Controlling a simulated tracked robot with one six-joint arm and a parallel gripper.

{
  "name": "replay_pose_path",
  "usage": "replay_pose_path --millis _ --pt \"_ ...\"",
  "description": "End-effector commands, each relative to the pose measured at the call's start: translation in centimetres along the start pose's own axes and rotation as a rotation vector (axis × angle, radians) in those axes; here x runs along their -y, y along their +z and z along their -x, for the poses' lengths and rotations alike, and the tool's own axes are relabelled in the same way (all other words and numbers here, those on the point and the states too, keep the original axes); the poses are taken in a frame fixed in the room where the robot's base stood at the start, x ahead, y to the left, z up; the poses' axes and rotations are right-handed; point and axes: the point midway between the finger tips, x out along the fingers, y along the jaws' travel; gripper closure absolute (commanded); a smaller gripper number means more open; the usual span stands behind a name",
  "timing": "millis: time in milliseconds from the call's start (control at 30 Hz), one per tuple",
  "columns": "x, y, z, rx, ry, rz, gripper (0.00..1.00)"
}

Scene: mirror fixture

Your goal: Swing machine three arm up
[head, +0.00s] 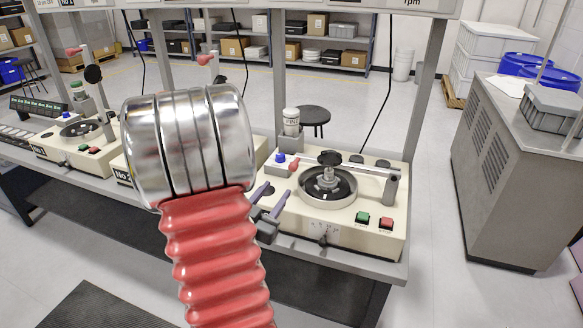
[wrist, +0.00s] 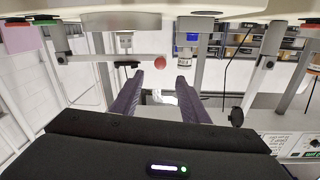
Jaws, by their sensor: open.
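Machine three (head: 345,228) is the rightmost cream machine on the bench in the head view. Its arm (head: 360,168) lies down, about level, across the round black chuck, from a grey post on the right to a red ball (head: 294,165) at its left end. A black knob (head: 329,158) sits on the arm. My gripper (head: 277,192) is open, its purple fingers near the machine's front left. In the wrist view, which looks upside down, the red ball (wrist: 160,62) appears between and just beyond the open fingertips (wrist: 160,77). I see no contact.
Two similar machines stand to the left with arms raised, their red balls (head: 73,51) (head: 205,59) high. A white bottle (head: 291,122) and blue knob stand behind the ball. Shelf uprights rise behind the bench. A grey cabinet (head: 500,165) stands right, across clear floor.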

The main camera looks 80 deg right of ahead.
Motion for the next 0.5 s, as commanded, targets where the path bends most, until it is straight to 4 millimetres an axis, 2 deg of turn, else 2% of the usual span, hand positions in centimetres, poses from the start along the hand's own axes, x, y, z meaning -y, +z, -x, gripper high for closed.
replay_pose_path --millis 333,500 --pt "0.0 0.0 -0.1 0.000 -0.001 0.000 0.59" --pt "0.1 0.0 -1.0 0.000 -0.001 0.000 0.59"
